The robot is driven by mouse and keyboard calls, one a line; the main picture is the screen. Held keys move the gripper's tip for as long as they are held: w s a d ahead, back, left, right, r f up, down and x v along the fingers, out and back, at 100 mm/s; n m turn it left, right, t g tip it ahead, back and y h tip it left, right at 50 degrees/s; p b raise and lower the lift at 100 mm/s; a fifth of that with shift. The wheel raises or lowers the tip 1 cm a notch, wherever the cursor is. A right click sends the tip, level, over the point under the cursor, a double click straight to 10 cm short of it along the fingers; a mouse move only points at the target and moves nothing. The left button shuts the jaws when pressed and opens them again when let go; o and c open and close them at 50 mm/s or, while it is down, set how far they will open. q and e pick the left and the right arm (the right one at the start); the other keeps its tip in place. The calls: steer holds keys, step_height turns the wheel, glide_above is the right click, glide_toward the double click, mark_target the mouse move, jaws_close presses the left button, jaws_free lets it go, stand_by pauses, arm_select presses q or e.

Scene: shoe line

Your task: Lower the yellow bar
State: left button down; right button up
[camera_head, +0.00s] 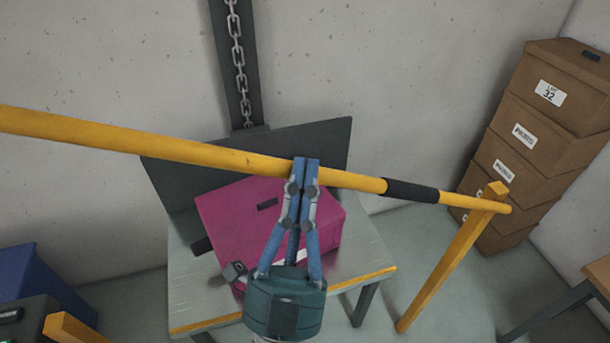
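The yellow bar (220,155) runs across the whole view, sloping down from the left edge to the right. It has a black sleeve (410,190) near its right end. That end lies at the top of a yellow post (450,260). My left gripper (306,163) is in the middle of the view, with its blue fingers pressed together and nothing seen between them. Its fingertips overlap the bar in the picture; I cannot tell whether they touch it. My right gripper is not in view.
Behind the bar, a magenta box (235,225) sits on a grey table (205,290) with a dark back panel (325,140). Brown boxes (560,85) are stacked at right. A blue box (35,285) is at lower left, near another yellow post (70,328). A chain (238,50) hangs on the wall.

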arm_select(q)
steer(key=s+a+f+n+y+b, duration=0.1)
steer(key=a+f+n+y+b, duration=0.2)
steer(key=f+b, duration=0.6)
steer(key=s+a+f+n+t+y+b, duration=0.1)
steer(key=a+f+n+y+b, duration=0.2)
steer(key=f+b, duration=0.5)
step_height(320, 180, down, 5)
steer(key=shift+a+n+b, duration=0.4)
